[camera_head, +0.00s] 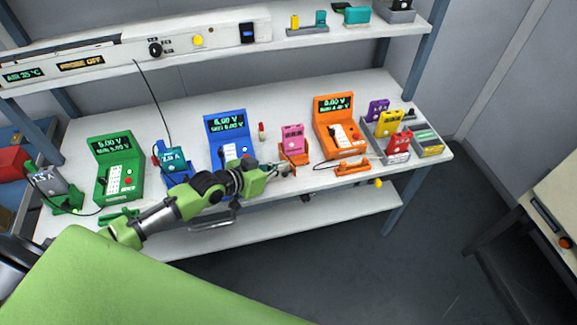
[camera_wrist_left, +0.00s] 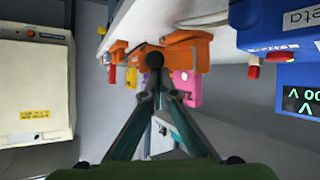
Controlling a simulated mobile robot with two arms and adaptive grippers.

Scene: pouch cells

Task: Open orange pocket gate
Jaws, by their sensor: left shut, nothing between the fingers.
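The orange pocket (camera_head: 297,158) stands near the front edge of the bench, with a pink cell (camera_head: 292,138) upright in it. My left gripper (camera_head: 289,170) is at the pocket's front, low down; it is shut and empty. In the left wrist view the closed fingertips (camera_wrist_left: 153,58) overlap the orange pocket (camera_wrist_left: 192,44), with the pink cell (camera_wrist_left: 188,90) behind them. I cannot tell whether the fingers touch the pocket. The gate is not clearly distinguishable, being partly hidden by the fingers. My right gripper is not in view.
An orange tester (camera_head: 339,128) stands right of the pocket, with a low orange piece (camera_head: 352,168) in front. A blue tester (camera_head: 228,140) stands left. A grey tray (camera_head: 375,142) holds several cells at right. A cable hangs over the bench (camera_head: 95,140). Floor ahead is free.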

